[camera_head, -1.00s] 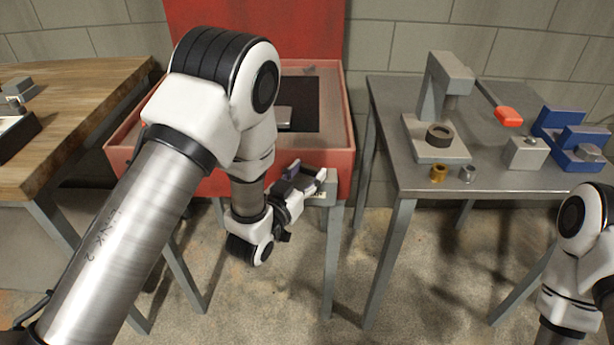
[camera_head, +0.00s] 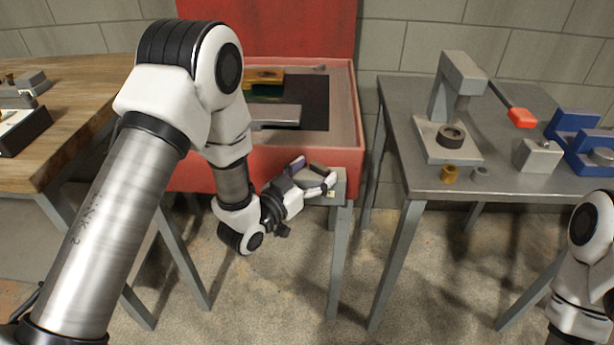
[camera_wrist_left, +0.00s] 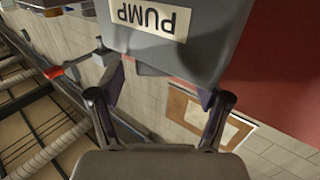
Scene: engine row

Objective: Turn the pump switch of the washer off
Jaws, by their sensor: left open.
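The washer is a red tub (camera_head: 268,160) with a raised red lid (camera_head: 295,28). The grey pump switch box (camera_head: 338,186) is on its front right corner, partly behind my left gripper (camera_head: 316,172). In the left wrist view the box (camera_wrist_left: 170,50) fills the top middle, with an upside-down PUMP label (camera_wrist_left: 146,17). My left gripper, also in the left wrist view (camera_wrist_left: 168,92), is open, its two fingers apart at the box's near edge. I see nothing held. The lever's position and any contact cannot be told. The right arm shows at the right edge; its gripper is out of view.
A grey metal table (camera_head: 400,172) at right carries a press (camera_head: 450,110), a red-handled lever (camera_head: 521,117), blue blocks (camera_head: 578,135) and small bushings. A wooden bench (camera_head: 70,125) stands at left. A brass part (camera_head: 264,77) lies in the washer. Floor in front is open.

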